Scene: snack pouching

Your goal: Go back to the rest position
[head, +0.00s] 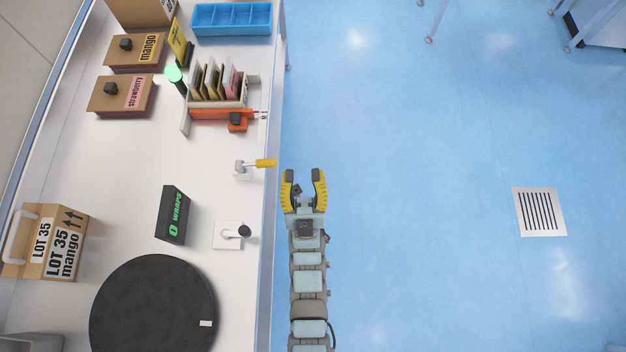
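My gripper (304,177) has yellow-padded fingers that stand apart with nothing between them. It is over the blue floor, just off the right edge of the white bench (140,215). My arm reaches straight up the picture from the bottom edge, alongside the bench. A small lever with a yellow handle (265,163) sticks out at the bench edge, a little up and left of my gripper, apart from it.
On the bench are a black turntable (150,310), a black counter (173,214), a LOT 35 mango box (60,240), lidded mango (135,55) and strawberry (122,95) boxes, a pouch rack (222,90) and a blue tray (232,18). Floor on the right is clear around a vent (539,211).

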